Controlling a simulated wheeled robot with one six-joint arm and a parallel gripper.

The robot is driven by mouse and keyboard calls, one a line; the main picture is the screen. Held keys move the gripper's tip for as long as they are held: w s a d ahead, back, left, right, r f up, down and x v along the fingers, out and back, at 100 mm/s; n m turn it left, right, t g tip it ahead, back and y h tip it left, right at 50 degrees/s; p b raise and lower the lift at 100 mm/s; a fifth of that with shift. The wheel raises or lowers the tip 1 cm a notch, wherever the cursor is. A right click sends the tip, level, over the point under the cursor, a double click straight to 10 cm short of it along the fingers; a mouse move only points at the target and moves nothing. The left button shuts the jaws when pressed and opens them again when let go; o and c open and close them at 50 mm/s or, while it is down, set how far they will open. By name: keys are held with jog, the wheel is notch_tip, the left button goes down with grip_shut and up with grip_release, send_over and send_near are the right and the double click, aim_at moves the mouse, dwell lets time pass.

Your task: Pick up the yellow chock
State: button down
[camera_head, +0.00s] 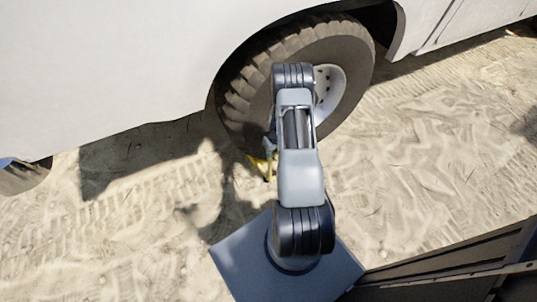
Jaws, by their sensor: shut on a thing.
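The yellow chock (262,164) shows as a small yellow patch low by the tyre (243,110), to the left of my arm. My arm hides much of it. My gripper (269,151) is just above and at the chock, partly hidden behind my arm, and is shut on it. I cannot tell whether the chock touches the tyre or the ground.
A white vehicle (110,70) fills the upper left, with its wheel in front of my arm. Sandy ground (430,150) with tracks lies open to the right and left. A dark panelled structure (450,268) stands at the lower right.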

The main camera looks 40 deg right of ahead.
jog(key=shift+a+r, duration=0.15)
jog(key=shift+r, duration=0.25)
jog(key=s+a+r+p, duration=0.1)
jog(key=s+a+r, duration=0.1)
jog(key=a, duration=0.4)
jog(key=s+a+r+p, duration=0.1)
jog(key=s+a+r, duration=0.1)
jog(key=a+r, duration=0.3)
jog(key=shift+s+a, duration=0.2)
jog(key=shift+a, duration=0.65)
jog(key=shift+w+r, duration=0.1)
jog(key=shift+r, duration=0.1)
